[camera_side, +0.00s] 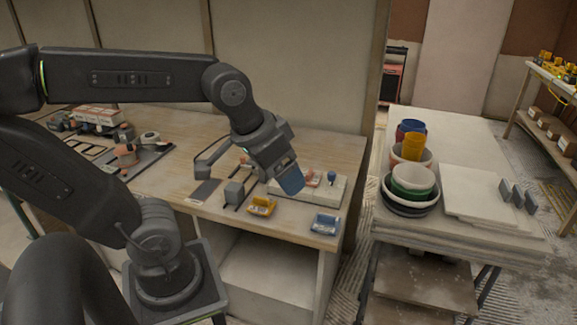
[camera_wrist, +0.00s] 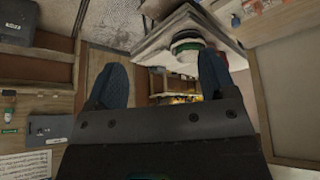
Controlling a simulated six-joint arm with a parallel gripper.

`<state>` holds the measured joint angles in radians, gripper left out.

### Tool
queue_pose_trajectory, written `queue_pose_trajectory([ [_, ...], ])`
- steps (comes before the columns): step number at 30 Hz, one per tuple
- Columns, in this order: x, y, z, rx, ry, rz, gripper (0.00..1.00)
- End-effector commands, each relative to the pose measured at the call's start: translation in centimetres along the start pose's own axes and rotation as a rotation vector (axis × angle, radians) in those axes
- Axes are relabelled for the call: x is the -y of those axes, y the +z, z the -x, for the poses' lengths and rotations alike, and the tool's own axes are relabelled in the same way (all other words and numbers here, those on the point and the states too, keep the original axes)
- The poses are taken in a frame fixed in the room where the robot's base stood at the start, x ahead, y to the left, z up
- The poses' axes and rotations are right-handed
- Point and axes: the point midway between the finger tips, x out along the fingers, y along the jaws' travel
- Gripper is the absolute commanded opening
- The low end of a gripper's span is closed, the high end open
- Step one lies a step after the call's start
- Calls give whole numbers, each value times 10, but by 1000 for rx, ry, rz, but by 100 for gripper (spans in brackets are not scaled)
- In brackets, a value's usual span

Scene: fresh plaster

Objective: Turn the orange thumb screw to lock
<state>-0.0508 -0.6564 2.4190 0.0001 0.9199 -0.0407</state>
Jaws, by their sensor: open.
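My gripper (camera_side: 291,185) has blue fingers and hangs over the right part of the wooden bench in the side view. In the wrist view its two fingers (camera_wrist: 163,78) stand wide apart with nothing between them. Just behind and right of the fingertips, a pale block (camera_side: 338,190) lies on the bench. On it are a small orange-red part (camera_side: 313,178) and a blue knob (camera_side: 331,177). The orange-red part may be the thumb screw; it is too small to tell, and the gripper partly hides the block. I cannot make out the screw in the wrist view.
A yellow item (camera_side: 262,206) and a blue item (camera_side: 325,224) lie near the front edge of the bench (camera_side: 350,150). A dark frame with a grey block (camera_side: 234,193) stands left of my gripper. Nested bowls (camera_side: 411,190) stand on a separate table at right.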

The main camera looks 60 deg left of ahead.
Motion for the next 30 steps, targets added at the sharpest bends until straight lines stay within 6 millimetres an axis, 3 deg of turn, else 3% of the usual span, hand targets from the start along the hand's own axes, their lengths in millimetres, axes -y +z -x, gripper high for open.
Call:
queue_pose_trajectory([
  [6,49,-80,-20,106,-80,290,56],
  [8,68,-100,-29,133,-102,376,55],
  [15,164,-158,-82,237,-187,720,55],
  [19,227,-170,-119,290,-231,907,55],
  [24,300,-165,-162,345,-279,1116,55],
  [27,329,-158,-180,367,-296,1197,55],
  [30,345,-153,-190,378,-306,1244,55],
])
